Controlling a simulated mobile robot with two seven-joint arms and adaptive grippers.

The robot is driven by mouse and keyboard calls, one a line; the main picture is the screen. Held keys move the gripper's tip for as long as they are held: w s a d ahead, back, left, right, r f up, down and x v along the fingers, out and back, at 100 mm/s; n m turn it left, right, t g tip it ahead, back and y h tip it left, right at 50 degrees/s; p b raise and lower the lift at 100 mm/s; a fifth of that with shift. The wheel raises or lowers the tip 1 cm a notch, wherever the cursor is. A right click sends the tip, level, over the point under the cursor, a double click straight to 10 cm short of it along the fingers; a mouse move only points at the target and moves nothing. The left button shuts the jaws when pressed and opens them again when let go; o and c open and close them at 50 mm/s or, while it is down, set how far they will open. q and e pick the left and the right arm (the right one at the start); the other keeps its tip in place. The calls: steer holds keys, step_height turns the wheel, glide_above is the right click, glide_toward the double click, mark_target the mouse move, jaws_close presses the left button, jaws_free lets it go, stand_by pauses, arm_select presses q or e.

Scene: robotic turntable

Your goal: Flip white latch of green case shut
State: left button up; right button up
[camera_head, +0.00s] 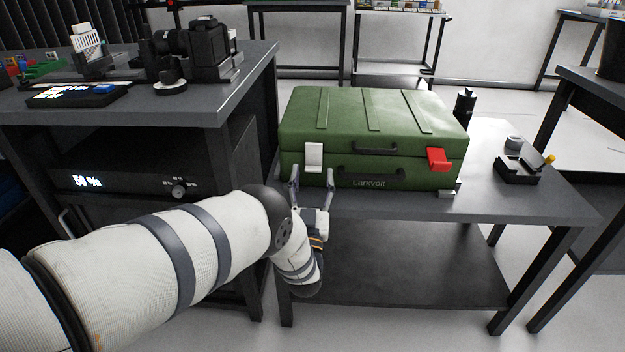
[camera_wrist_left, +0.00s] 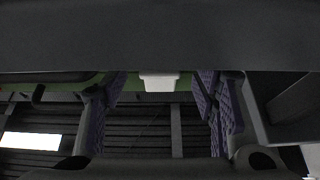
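The green case (camera_head: 372,125) stands with its lid down on the dark table. Its white latch (camera_head: 313,157) is at the left of the case front. It seems to stand a little off the front, but I cannot tell its exact angle. My left gripper (camera_head: 311,174) is open and empty, just in front of and below the latch, one finger toward each side of it. In the left wrist view the white latch (camera_wrist_left: 159,82) shows between the two spread fingers, with a strip of green case behind. I see no clear contact. My right gripper is in neither view.
A red latch (camera_head: 438,159) sticks out at the right of the case front, and dark handles (camera_head: 371,180) sit between the latches. A small black device (camera_head: 521,165) lies right of the case. A dark bench (camera_head: 225,98) with cameras stands close on the left.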

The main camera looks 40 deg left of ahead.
arm_select(q)
steer(key=shift+s, duration=0.1)
steer(key=v, duration=1.1)
steer(key=shift+s+d+f, duration=0.25)
